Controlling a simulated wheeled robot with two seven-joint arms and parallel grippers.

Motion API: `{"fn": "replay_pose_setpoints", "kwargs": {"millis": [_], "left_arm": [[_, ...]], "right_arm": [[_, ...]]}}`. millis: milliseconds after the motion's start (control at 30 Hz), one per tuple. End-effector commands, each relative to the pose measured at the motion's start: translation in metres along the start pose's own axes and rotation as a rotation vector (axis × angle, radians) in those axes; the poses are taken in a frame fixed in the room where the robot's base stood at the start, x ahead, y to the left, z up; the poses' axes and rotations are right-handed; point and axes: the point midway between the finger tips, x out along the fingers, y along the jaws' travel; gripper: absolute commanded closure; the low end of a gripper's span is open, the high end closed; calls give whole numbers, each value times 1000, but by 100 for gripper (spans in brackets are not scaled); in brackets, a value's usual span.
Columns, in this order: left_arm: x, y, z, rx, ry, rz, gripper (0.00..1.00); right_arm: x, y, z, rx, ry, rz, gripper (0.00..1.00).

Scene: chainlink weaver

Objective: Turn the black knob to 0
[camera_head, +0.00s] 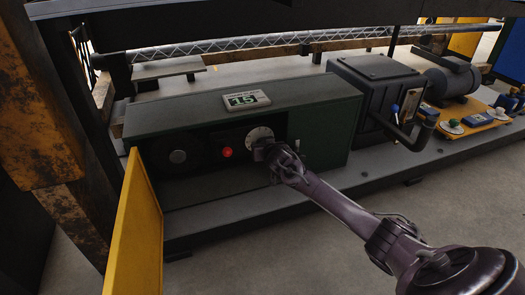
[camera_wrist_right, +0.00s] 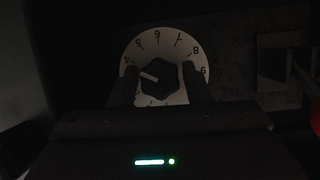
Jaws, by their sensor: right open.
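The black knob (camera_wrist_right: 160,78) sits at the centre of a white numbered dial (camera_wrist_right: 157,36) in the right wrist view. Its white pointer line points to the left, a little below what looks like the 4. The 0 mark is hidden behind my gripper. My right gripper (camera_wrist_right: 162,88) is open, with one finger on each side of the knob; I cannot tell whether they touch it. In the head view the dial (camera_head: 259,133) shows above my right gripper (camera_head: 262,150), which hides the knob. My left gripper is not in view.
The green cabinet (camera_head: 325,115) has a display (camera_head: 246,99) reading 15 on top. A red button (camera_head: 227,152) and a round dark part (camera_head: 178,156) are left of the dial. A yellow door (camera_head: 135,230) stands open at the left. A black machine (camera_head: 375,90) stands right.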

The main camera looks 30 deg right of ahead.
Motion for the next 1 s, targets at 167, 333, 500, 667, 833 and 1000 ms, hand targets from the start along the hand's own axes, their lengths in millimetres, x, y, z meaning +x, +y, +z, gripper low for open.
{"fn": "replay_pose_setpoints", "kwargs": {"millis": [167, 333, 500, 667, 833, 1000], "left_arm": [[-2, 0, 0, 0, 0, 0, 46], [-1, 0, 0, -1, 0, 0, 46], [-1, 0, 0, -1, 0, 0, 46], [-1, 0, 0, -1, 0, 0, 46], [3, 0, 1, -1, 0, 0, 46], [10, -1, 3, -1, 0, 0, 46]], "right_arm": [[2, 0, 0, 0, 0, -1, 55], [2, 0, 0, 0, -1, -1, 61], [2, 0, 0, -1, -1, -1, 83], [2, 0, 0, -4, -1, 1, 87], [2, -1, 0, -33, 1, 13, 87], [1, -2, -1, -109, 7, 44, 87]]}}
